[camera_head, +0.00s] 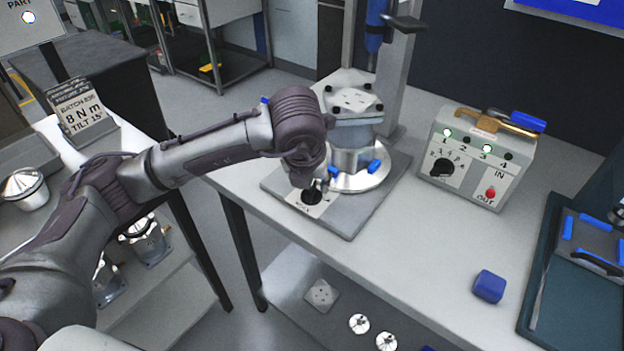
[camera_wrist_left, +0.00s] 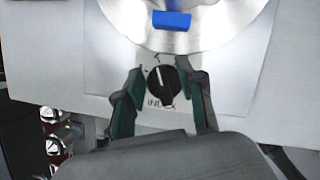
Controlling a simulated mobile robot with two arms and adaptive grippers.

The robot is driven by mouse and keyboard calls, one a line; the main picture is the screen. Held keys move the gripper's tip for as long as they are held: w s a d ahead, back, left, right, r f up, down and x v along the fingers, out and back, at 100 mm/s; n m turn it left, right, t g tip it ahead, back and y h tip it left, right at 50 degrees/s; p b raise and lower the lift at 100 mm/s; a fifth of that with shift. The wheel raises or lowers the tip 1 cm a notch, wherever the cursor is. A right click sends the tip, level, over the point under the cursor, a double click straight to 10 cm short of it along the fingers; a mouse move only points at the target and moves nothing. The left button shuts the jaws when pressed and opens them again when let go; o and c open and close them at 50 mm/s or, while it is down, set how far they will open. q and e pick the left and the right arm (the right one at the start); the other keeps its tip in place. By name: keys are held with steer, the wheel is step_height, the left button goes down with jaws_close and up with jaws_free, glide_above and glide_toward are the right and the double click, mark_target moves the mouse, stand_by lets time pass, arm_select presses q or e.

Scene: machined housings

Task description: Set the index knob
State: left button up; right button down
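The index knob (camera_head: 311,197) is a black round knob on a pale label plate at the front corner of the fixture base (camera_head: 348,222). In the left wrist view the knob (camera_wrist_left: 163,84) shows a white pointer line, with partly covered lettering below it. My left gripper (camera_head: 320,184) is at the knob. In the left wrist view its two green-padded fingers (camera_wrist_left: 163,88) stand open on either side of the knob, with a small gap visible on each side. My right gripper is not in view.
A metal housing (camera_head: 352,150) with blue pads stands on a round silver plate behind the knob. A control box (camera_head: 475,160) with lamps, a dial and a red button stands to the right. A blue block (camera_head: 489,286) lies near the bench's front edge. The bench middle is clear.

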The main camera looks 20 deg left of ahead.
arm_select(q)
steer(key=v, duration=1.2)
